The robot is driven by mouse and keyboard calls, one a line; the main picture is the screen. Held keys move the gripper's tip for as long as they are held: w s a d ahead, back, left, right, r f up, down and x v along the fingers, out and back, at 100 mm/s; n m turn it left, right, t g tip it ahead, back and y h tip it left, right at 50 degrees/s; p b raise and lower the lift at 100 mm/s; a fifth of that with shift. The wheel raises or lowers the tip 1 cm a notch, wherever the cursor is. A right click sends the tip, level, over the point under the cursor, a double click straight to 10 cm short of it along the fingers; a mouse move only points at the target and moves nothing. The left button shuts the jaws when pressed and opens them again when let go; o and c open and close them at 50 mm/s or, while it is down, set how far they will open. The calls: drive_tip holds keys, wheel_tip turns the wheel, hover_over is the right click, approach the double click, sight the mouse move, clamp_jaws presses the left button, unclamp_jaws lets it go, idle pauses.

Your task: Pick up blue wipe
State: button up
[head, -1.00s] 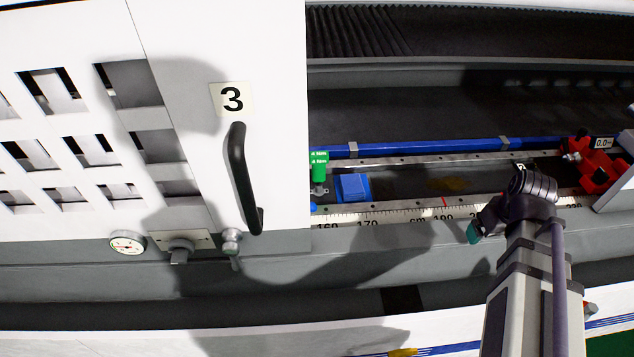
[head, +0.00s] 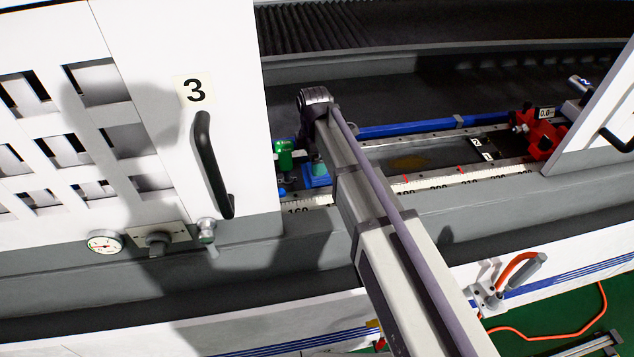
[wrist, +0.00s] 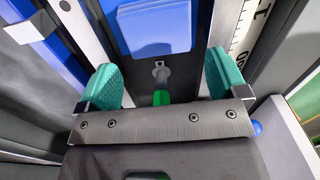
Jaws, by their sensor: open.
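The blue wipe (wrist: 155,27) shows in the wrist view as a light blue folded stack on a darker blue block, at the top centre. In the head view the blue block (head: 316,181) sits between the metal rails, partly hidden by my arm. My gripper (wrist: 162,80) is open and empty, with two teal fingertips. In the wrist view the wipe is beyond the fingertips, not between them. In the head view my gripper (head: 317,163) is just over the block; its fingers are mostly hidden.
A green clamp (head: 285,155) stands just left of the block; its green part (wrist: 161,98) shows between my fingers. A ruler rail (head: 470,180) runs along the front and a blue rail (head: 410,130) behind. A white door (head: 130,60) marked 3 is at left, a red clamp (head: 538,132) at right.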

wheel_tip(320, 180, down, 6)
drive_tip(key=b, duration=0.5)
drive_tip(key=shift+w+f, duration=0.1)
drive_tip(key=shift+f, duration=0.05)
drive_tip(key=shift+r, duration=0.25)
drive_tip(key=c, duration=0.6)
drive_tip(key=shift+o, duration=0.2)
drive_tip(key=shift+r, duration=0.1)
wheel_tip(320, 180, up, 10)
drive_tip(key=p, duration=1)
drive_tip(key=shift+r+p, duration=0.1)
drive_tip(key=shift+p, duration=0.2)
drive_tip(key=shift+f, duration=0.2)
